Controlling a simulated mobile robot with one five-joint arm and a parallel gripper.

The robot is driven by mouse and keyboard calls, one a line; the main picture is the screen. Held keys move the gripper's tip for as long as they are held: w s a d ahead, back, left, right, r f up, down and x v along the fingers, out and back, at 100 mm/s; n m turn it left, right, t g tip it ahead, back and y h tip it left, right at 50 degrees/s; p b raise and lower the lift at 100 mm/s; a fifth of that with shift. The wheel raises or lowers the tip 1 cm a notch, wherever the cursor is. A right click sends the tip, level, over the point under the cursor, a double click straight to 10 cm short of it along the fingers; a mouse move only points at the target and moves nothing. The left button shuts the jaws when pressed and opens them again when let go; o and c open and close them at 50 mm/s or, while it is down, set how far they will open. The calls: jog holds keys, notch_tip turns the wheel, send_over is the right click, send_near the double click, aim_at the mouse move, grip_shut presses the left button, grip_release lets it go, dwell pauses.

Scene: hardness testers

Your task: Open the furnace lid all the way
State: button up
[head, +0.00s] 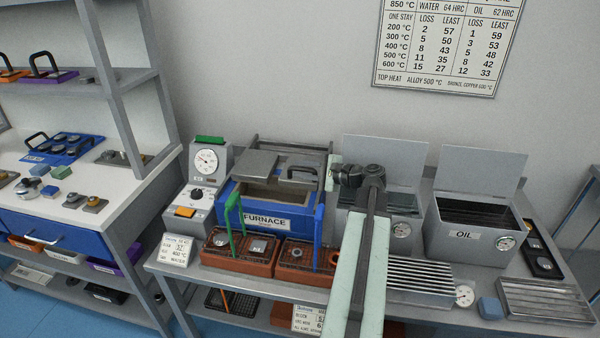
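The furnace (268,222) is a blue box with a "FURNACE" label, standing on the bench left of my arm. Its grey lid (262,164) lies flat over the back part of the top, with a dark handle (303,172) on its right side. A tan-lined opening (262,196) shows in front of the lid, so the furnace is partly uncovered. My gripper (334,172) is at the end of my arm, just right of the lid and handle. Its fingers are mostly hidden behind my dark wrist, and I cannot tell whether it touches the handle.
A control unit (200,195) with a dial stands left of the furnace. Two brick-red trays (236,262) with green and blue handles sit in front. A quench tank with a raised lid (400,155) is behind my arm; the oil tank (468,235) stands farther right.

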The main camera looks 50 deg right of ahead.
jog(key=shift+c, duration=0.4)
grip_shut()
jog(key=shift+s, duration=0.1)
dwell(1.0)
